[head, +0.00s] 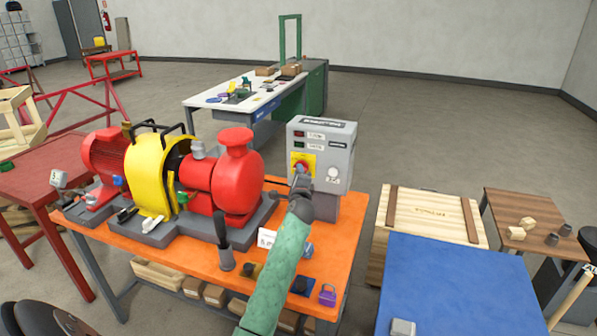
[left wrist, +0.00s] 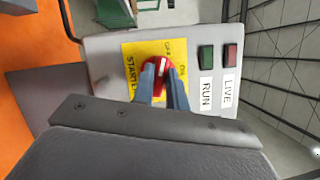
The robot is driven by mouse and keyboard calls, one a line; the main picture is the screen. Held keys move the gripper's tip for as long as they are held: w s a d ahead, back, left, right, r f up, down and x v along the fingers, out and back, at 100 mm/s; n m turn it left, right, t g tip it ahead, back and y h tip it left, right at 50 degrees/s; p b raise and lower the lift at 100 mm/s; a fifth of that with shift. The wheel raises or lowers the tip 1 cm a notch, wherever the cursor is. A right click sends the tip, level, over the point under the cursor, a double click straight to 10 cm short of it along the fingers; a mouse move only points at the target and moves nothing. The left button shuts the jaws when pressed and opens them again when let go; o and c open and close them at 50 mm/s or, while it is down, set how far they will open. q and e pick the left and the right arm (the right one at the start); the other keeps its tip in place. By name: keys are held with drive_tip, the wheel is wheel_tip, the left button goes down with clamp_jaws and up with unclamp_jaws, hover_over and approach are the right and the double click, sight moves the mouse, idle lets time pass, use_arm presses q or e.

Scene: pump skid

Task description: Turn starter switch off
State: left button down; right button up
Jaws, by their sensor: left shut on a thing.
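The starter switch is a red knob on a yellow plate (head: 311,159) on the front of the grey control box (head: 340,150). In the left wrist view the red knob (left wrist: 158,66) lies between the fingers of my left gripper (left wrist: 164,84), which is shut on it. The yellow plate (left wrist: 133,62) is lettered STARTER, OFF and ON. A white mark on the knob runs roughly up and down in that picture, its upper end towards OFF. In the head view my left gripper (head: 301,177) is at the knob and hides part of it. My right gripper is not in view.
A red and yellow pump (head: 235,170) stands left of the box on the orange bench (head: 335,240). A black lever (head: 223,240) and a purple padlock (head: 327,295) are nearer. A blue-topped table (head: 455,285) and a wooden crate (head: 430,215) are at right.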

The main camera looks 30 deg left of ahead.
use_arm(q)
drive_tip(key=shift+n+g+h+p, duration=0.3)
drive_tip(key=shift+n+g+p, duration=0.4)
drive_tip(key=shift+n, duration=1)
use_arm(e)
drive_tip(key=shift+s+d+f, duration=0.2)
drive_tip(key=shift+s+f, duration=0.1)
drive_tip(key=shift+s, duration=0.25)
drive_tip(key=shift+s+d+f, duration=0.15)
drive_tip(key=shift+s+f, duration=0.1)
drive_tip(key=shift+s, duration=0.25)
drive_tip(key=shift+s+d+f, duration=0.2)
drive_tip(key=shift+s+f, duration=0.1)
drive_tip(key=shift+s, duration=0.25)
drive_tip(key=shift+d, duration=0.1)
use_arm(q)
drive_tip(key=c, duration=1.4)
unclamp_jaws()
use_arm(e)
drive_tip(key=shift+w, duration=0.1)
